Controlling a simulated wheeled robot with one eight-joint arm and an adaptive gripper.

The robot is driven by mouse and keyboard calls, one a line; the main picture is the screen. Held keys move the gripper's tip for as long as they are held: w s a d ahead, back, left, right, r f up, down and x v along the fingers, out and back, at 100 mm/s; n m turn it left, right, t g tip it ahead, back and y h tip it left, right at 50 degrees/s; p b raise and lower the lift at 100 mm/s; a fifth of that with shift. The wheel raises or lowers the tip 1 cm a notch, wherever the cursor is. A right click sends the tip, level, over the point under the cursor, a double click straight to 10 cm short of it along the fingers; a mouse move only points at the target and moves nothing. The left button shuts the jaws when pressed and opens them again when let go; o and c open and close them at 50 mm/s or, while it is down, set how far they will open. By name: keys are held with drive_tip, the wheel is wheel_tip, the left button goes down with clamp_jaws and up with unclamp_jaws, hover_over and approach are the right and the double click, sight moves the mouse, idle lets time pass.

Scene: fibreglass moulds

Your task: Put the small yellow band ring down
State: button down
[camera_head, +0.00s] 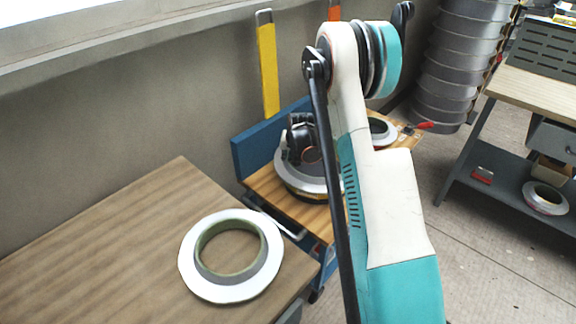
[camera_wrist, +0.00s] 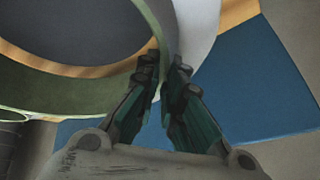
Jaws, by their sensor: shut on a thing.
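My gripper (camera_wrist: 162,75) is shut on the wall of a ring (camera_wrist: 75,88) with a green inner face and a white outer side in the wrist view. One finger is on the inside of the wall, the other outside. In the head view my gripper (camera_head: 304,150) is dark and partly hidden by my arm, over this pale-rimmed ring (camera_head: 289,181) at the wooden-topped bench (camera_head: 268,194). I cannot tell whether the ring touches the bench top. No yellow band shows clearly on it.
A blue panel (camera_head: 258,140) stands along the bench's back; it also shows in the wrist view (camera_wrist: 260,85). Another ring (camera_head: 381,131) lies farther right. A white-flanged ring (camera_head: 192,269) lies on the near wooden table (camera_head: 110,240), whose left part is clear. A yellow upright (camera_head: 267,70) stands behind.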

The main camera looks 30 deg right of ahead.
wheel_tip(320, 180, down, 4)
drive_tip(key=shift+f+b, duration=0.15)
drive_tip(key=shift+b, duration=0.7)
drive_tip(key=c, duration=1.7)
unclamp_jaws()
drive_tip(key=p+v, duration=0.4)
drive_tip(key=v, duration=0.8)
drive_tip(key=shift+s, duration=0.15)
